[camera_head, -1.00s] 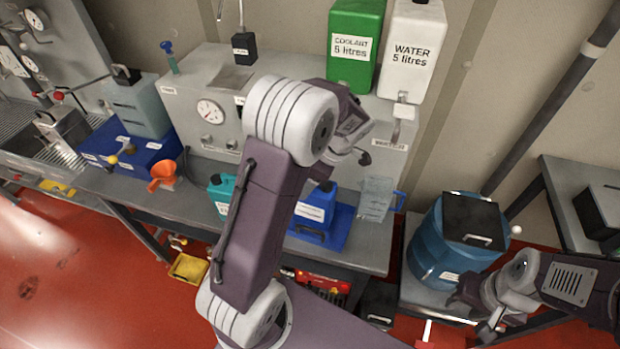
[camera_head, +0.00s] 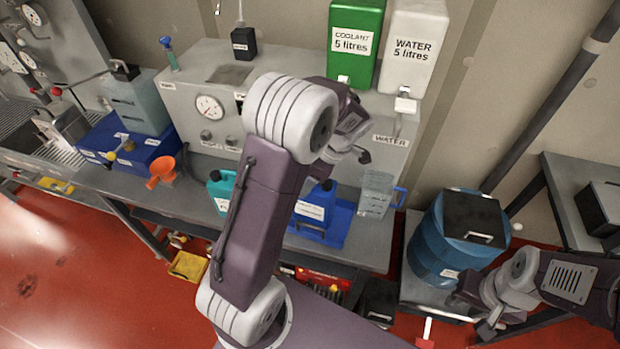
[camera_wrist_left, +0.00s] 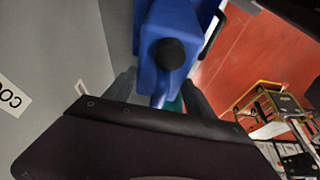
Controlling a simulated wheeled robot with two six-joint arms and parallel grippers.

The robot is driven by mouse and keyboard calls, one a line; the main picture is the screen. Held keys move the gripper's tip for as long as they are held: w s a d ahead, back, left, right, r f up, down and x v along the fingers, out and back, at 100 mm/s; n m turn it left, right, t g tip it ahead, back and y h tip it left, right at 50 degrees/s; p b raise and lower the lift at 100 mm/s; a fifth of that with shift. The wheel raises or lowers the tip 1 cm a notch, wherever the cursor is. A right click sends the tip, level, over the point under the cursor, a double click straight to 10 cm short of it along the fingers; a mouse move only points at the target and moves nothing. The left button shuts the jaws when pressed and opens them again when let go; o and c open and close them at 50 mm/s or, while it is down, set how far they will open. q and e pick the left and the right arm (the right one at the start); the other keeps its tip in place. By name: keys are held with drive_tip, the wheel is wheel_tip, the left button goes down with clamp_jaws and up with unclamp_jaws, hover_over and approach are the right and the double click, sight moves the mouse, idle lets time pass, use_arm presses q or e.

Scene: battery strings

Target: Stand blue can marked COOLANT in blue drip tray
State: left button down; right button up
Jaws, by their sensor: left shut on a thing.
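The blue can (camera_head: 314,207) with a white label and dark cap is on the bench, partly behind my left arm. It appears upright within the outline of the blue drip tray (camera_head: 341,232); I cannot tell whether its base touches the tray floor. The label is too small to read. In the left wrist view the can (camera_wrist_left: 172,22) shows from above with its black cap.
A teal can (camera_head: 220,188) stands left of the tray and a clear jug (camera_head: 377,194) right of it. An orange funnel (camera_head: 162,172) is further left. Green coolant (camera_head: 354,42) and white water (camera_head: 413,48) containers are behind. A blue drum (camera_head: 436,240) stands at right.

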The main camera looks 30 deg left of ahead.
use_arm(q)
drive_tip(key=shift+c, duration=1.9)
unclamp_jaws()
drive_tip(key=shift+o, duration=0.7)
drive_tip(key=shift+d, duration=0.1)
drive_tip(key=shift+s, duration=0.1)
drive_tip(key=b+v, duration=0.1)
drive_tip(key=v, duration=0.8)
